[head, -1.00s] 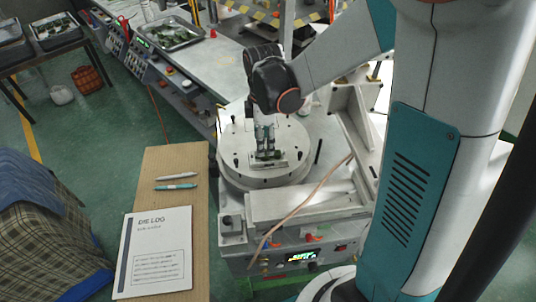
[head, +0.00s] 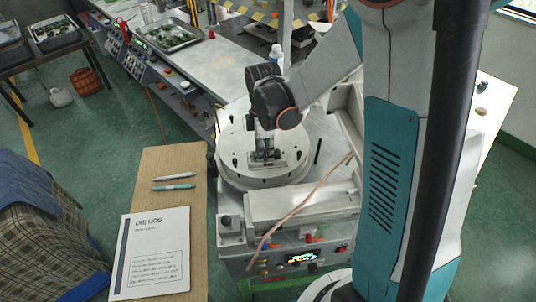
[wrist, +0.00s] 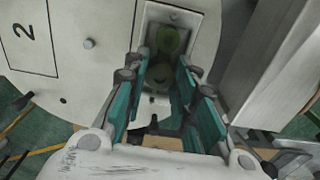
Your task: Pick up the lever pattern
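A dark green piece, which looks like the lever pattern (wrist: 169,40), lies in a recess of a light rectangular die plate (wrist: 188,17) in the wrist view. My gripper (wrist: 164,64) is open, with its teal-padded fingers on either side of the green piece and a gap between them. I cannot tell whether a finger touches it. In the head view my gripper (head: 265,153) points down over the die plate on the round white turntable (head: 232,168). The pattern is too small and covered to make out there.
A wooden board (head: 170,219) with a log sheet (head: 153,253) and two pens lies left of the machine. A tan hose (head: 310,195) crosses the machine front. A bench (head: 205,66) with a tray of green pieces (head: 168,34) stands behind. A light machine block (wrist: 265,55) flanks the turntable.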

